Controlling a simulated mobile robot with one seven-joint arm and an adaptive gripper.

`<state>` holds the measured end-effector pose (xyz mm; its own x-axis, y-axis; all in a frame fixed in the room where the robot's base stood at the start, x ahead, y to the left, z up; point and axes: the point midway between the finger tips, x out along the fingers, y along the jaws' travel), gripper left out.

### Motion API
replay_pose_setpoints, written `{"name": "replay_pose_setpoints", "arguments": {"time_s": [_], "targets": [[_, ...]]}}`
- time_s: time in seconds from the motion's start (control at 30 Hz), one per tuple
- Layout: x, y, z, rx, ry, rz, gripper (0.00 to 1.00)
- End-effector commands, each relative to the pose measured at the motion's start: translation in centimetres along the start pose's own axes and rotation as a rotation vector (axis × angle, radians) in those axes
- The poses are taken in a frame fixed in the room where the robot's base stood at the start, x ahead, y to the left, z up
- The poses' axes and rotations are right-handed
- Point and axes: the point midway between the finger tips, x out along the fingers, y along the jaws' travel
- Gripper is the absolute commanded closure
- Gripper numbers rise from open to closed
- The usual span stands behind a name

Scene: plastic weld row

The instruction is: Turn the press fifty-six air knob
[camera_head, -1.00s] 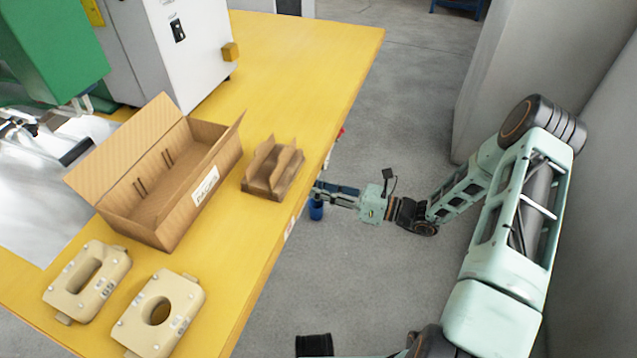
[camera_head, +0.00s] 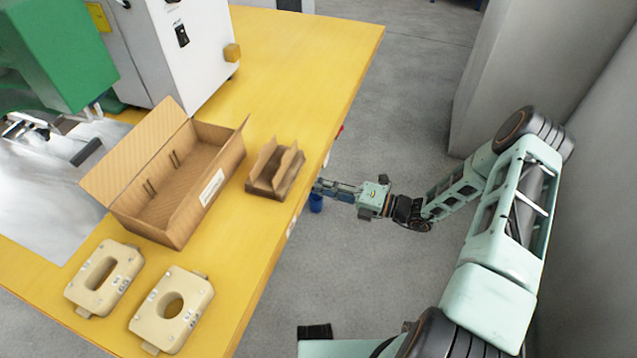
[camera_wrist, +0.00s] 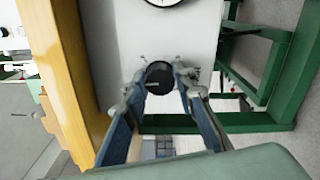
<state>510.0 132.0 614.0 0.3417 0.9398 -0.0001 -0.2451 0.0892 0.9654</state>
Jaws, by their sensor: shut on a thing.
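The air knob (camera_wrist: 159,77) is a dark round knob on a pale panel in the wrist view. My gripper (camera_wrist: 160,80) is shut on it, with one finger on each side. The marks on the knob are too small to read. In the head view my gripper (camera_head: 318,187) reaches in from the right to the side of the yellow table, just below its edge. The knob is hidden there by the fingers and the table edge.
A round white gauge (camera_wrist: 168,2) is partly in view above the knob. Green frame bars (camera_wrist: 265,122) stand to its right. The yellow table (camera_head: 300,55) holds an open carton (camera_head: 180,190) and two beige fixtures (camera_head: 172,310).

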Motion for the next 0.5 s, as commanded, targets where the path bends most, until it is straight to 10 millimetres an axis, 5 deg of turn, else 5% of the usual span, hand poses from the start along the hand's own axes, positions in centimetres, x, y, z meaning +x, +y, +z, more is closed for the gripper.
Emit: {"name": "replay_pose_setpoints", "arguments": {"time_s": [0.5], "targets": [[-0.07, -0.05, -0.15, 0.247, 0.003, -0.002, 0.99]]}}
